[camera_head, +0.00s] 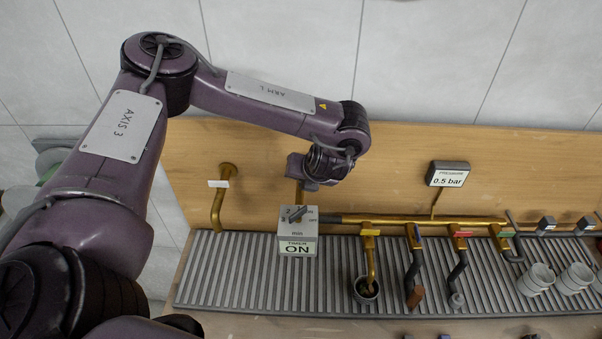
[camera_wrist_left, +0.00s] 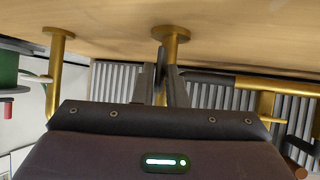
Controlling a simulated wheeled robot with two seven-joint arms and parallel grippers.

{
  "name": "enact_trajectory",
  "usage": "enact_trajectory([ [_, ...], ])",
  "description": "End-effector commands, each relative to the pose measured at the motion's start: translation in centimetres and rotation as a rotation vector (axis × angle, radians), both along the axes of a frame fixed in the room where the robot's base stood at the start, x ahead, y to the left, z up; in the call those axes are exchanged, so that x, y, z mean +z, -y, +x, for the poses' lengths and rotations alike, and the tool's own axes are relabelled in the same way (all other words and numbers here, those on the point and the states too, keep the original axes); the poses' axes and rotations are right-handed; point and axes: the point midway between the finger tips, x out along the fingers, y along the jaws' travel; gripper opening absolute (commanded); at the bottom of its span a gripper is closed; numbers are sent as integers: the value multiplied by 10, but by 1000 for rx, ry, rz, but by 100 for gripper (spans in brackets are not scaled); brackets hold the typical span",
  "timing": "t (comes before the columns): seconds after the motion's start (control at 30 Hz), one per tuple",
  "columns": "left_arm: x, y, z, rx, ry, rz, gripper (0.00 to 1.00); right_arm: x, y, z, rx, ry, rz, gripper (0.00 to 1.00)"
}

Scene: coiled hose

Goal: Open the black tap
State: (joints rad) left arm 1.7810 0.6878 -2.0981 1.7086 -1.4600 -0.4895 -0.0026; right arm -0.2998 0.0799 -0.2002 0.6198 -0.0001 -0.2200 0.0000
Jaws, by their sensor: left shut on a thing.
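My left gripper (camera_head: 305,181) is at a brass wall tap (camera_head: 300,196) in the middle left of the wooden board, just above and behind the grey timer box. The gripper and wrist hide most of this tap and its handle. My right gripper is not in view.
Yellow (camera_head: 369,232), blue, red (camera_head: 461,234) and green-marked taps stand right. A pressure display (camera_head: 447,174) reads 0.5 bar. Cups (camera_head: 537,279) stand on the ribbed tray (camera_head: 330,296).

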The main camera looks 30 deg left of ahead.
Motion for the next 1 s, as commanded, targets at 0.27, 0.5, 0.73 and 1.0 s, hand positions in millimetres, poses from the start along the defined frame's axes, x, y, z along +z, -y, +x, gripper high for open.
enact_trajectory([
  [0.27, -2, 1, -1, -1, -6, -2, 21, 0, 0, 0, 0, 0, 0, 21],
  [0.5, 11, 1, 0, -4, 0, 0, 21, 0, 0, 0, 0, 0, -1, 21],
  [0.73, 34, 1, 0, -3, 0, 0, 21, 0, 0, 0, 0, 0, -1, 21],
  [1.0, 61, 0, 0, -3, 1, 1, 21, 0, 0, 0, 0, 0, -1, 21],
])
